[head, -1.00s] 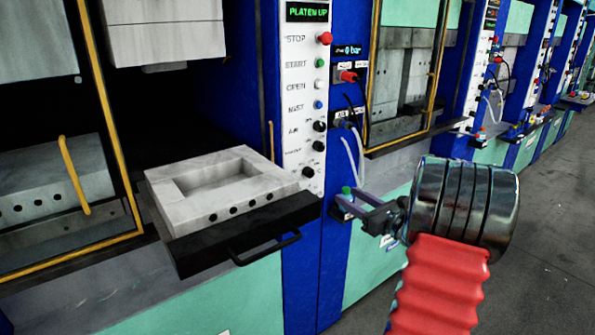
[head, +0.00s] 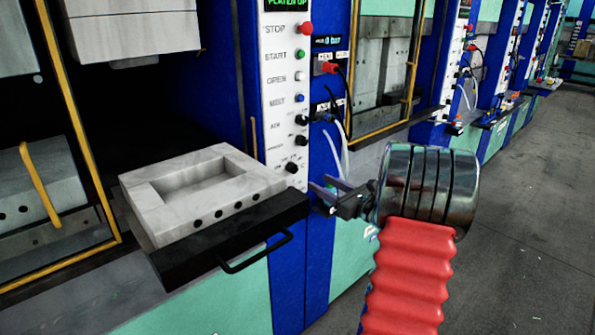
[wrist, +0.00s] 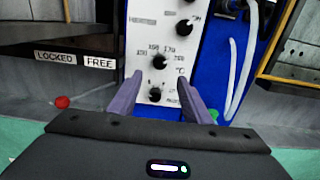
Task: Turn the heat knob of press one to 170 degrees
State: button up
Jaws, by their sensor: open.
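Press one's white control panel (head: 279,100) stands upright on a blue column. In the wrist view, a black heat knob (wrist: 159,62) has temperature figures, including 170, printed around it. Another black knob (wrist: 156,94) is below it, between the fingers. My gripper (head: 320,183) points at the lower panel from the right in the head view. In the wrist view my gripper (wrist: 160,77) is open and empty, its purple fingers on either side of the panel's lower end. The heat knob appears just beyond the fingertips; contact is not visible. Its exact setting is too small to read.
A grey mould (head: 165,205) sits on a black tray (head: 225,250) with a handle, jutting out left of my gripper. White hoses (head: 338,150) hang right of the panel.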

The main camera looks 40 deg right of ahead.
aim_at(296, 169)
jog(key=w, duration=1.2)
jog(key=shift+a, duration=0.15)
jog(key=shift+c, duration=0.6)
jog(key=c, duration=0.9)
jog(key=shift+d, duration=0.2)
jog(key=shift+a, duration=0.1)
